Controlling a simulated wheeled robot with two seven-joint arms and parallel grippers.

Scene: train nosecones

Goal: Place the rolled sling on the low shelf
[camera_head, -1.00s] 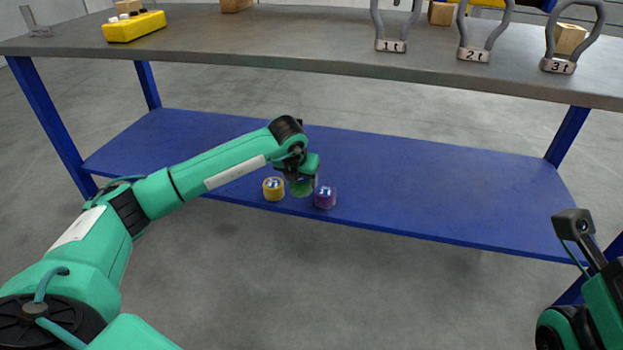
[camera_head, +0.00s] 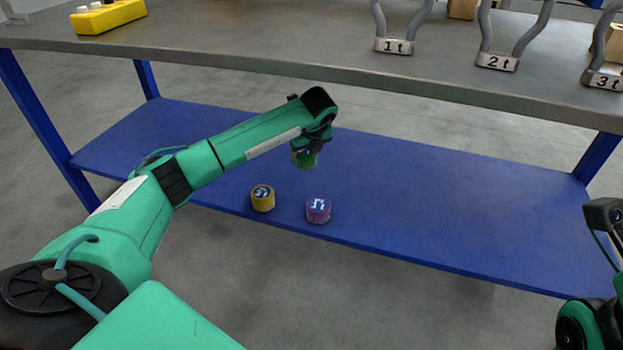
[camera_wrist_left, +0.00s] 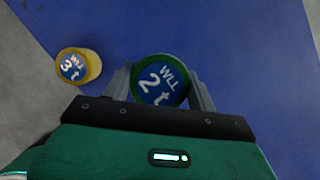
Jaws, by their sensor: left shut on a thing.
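My left gripper (camera_head: 308,150) is shut on a green rolled sling (camera_wrist_left: 160,80) whose round blue label reads WLL 2t. The green sling also shows in the head view below the fingers, over the blue low shelf (camera_head: 440,200). Whether it touches the shelf is hard to tell. A yellow rolled sling (camera_head: 262,198) and a purple rolled sling (camera_head: 318,210) stand on the shelf near its front edge, in front of the gripper. The yellow one, labelled 3t, also shows in the left wrist view (camera_wrist_left: 77,66). My right gripper's fingers are out of view.
The grey table top (camera_head: 250,50) overhangs the shelf behind my left arm. On it are a yellow block (camera_head: 108,16) and grey shackles with plates 1t (camera_head: 393,46), 2t (camera_head: 498,62) and 3t (camera_head: 605,80). The shelf's right part is clear.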

